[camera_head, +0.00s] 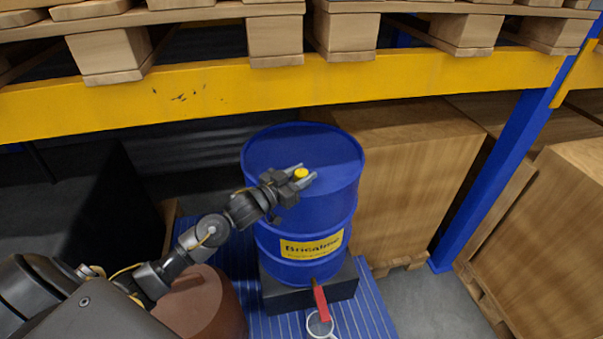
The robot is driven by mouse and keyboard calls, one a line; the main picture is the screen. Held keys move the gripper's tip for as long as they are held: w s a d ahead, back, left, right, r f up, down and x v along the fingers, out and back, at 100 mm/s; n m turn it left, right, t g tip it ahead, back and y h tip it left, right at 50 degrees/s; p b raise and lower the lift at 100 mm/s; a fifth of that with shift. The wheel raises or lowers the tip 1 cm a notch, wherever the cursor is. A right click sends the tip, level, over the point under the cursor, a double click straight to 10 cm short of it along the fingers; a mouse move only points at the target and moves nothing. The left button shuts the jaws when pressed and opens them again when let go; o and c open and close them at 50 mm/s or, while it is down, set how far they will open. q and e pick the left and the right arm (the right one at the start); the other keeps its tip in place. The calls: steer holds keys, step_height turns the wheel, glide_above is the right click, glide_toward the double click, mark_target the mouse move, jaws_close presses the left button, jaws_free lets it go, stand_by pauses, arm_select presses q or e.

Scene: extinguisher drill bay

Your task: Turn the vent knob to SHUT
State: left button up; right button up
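The vent knob (301,173) is a small yellow cap on top of the blue drum (322,215). My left gripper (302,177) reaches in from the left over the drum's top. Its two fingers lie on either side of the knob, with the yellow showing between them. I cannot tell whether the fingers touch the knob or only stand around it. Any SHUT marking or pointer on the knob is too small to read. My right gripper is not in view.
A yellow rack beam (420,80) with pallets above crosses behind the drum. The drum stands on a dark block (345,285) over a blue ribbed platform (375,312). A red-handled tap (320,300) sits low in front, above a pale-rimmed vessel (320,332). Cardboard boxes (415,170) stand right.

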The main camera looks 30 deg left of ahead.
arm_select(q)
steer(key=o, duration=0.3)
steer(key=shift+s+a+f, duration=0.1)
steer(key=shift+s+a, duration=0.05)
steer(key=shift+s, duration=0.15)
steer(key=shift+b+v, duration=1.3)
steer(key=shift+v, duration=3.8)
